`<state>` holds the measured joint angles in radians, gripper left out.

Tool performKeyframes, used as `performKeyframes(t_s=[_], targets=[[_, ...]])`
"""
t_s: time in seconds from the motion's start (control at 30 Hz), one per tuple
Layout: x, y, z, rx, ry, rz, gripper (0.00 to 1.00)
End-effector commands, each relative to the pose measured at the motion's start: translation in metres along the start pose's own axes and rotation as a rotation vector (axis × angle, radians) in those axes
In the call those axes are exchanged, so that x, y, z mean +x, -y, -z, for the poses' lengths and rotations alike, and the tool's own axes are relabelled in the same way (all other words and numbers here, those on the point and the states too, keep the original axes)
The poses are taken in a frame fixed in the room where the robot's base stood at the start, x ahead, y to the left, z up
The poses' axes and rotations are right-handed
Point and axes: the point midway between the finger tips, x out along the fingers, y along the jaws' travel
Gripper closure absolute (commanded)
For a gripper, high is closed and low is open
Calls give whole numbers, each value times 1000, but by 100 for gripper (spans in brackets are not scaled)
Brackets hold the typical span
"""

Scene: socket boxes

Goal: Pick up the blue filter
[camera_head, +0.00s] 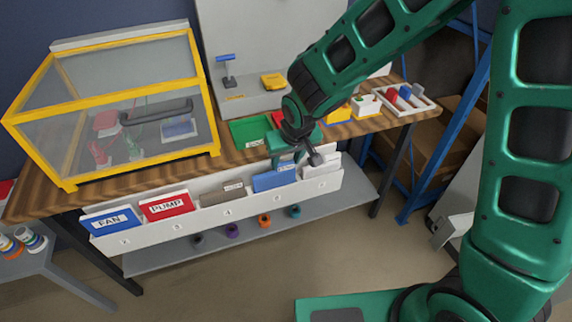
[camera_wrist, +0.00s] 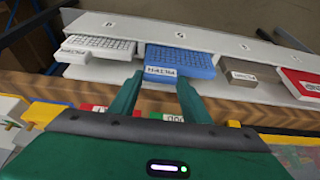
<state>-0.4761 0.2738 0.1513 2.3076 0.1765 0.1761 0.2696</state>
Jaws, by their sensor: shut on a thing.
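The blue filter (camera_head: 272,181) is a flat box with a ribbed top and a white label. It sits in a slot of the white rack along the table's front edge. In the wrist view the filter (camera_wrist: 181,62) lies straight ahead, its label between my fingertips. My gripper (camera_wrist: 156,82) is shut on its near edge, one finger on each side of the label. In the head view my gripper (camera_head: 290,160) is over the rack, and the wrist partly hides the area around it.
The white rack (camera_head: 180,238) also holds a FAN box (camera_head: 111,221), a PUMP box (camera_head: 166,205), a grey box (camera_head: 222,194) and a white box (camera_wrist: 97,47) beside the filter. A yellow-framed case (camera_head: 213,110) stands on the table. Small trays and blocks sit behind my gripper.

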Motion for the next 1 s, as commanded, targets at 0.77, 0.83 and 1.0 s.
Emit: performKeyframes(t_s=[0.77, 0.83, 1.0], targets=[[-126, 0, 53, 0, -5, 2, 77], [-134, 0, 56, 0, -3, 1, 77], [-146, 0, 61, -1, -2, 1, 77]])
